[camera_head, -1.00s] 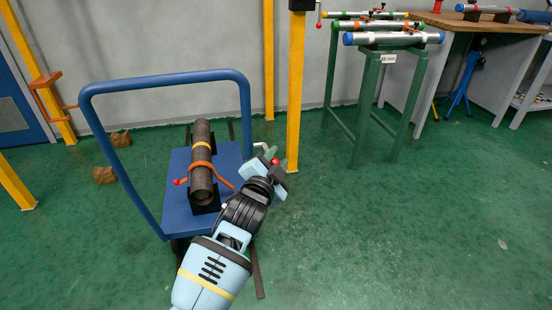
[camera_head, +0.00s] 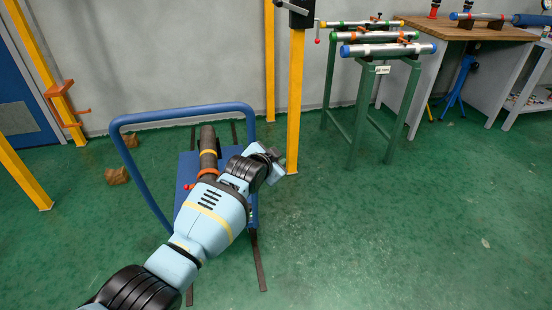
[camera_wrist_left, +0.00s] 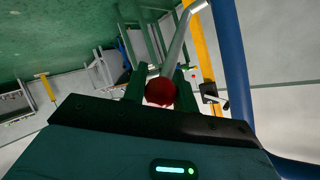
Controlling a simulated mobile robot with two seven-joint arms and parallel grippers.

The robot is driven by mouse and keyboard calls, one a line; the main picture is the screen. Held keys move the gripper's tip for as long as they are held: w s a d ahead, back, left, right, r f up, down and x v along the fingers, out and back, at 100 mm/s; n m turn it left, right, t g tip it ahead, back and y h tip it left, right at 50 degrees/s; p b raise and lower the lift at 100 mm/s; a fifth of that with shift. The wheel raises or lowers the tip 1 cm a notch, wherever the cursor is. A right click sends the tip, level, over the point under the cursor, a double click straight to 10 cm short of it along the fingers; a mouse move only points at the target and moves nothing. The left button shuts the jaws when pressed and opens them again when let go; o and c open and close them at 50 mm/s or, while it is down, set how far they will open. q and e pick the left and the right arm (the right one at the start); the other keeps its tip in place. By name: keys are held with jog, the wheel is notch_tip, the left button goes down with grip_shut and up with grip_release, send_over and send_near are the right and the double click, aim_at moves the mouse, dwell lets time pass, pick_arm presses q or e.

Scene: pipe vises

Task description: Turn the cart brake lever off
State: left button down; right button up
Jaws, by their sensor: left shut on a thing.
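The blue cart (camera_head: 186,172) stands at centre left in the head view, with its tall push handle (camera_head: 180,115). The brake lever shows in the wrist view as a grey rod (camera_wrist_left: 177,45) ending in a red ball knob (camera_wrist_left: 160,92). My left gripper (camera_head: 274,160) reaches past the cart's right side in the head view. In the wrist view its green fingers are shut on the lever at the red knob. My forearm and wrist hide the lever and much of the cart bed in the head view. My right gripper is not in view.
A dark pipe (camera_head: 208,142) lies on the cart, partly hidden by my arm. A yellow post (camera_head: 294,110) stands close beyond my left gripper. A green stand (camera_head: 370,115) holds several pipes at the back. The floor at front right is clear.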

pick_arm(q)
jog(key=shift+w+a+r+g, duration=0.15)
jog(key=shift+w+r+g, duration=0.15)
jog(key=shift+r, duration=0.1)
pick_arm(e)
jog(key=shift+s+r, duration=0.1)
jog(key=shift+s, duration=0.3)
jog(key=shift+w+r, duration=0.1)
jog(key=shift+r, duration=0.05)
pick_arm(q)
jog(key=c, duration=1.1)
grip_release()
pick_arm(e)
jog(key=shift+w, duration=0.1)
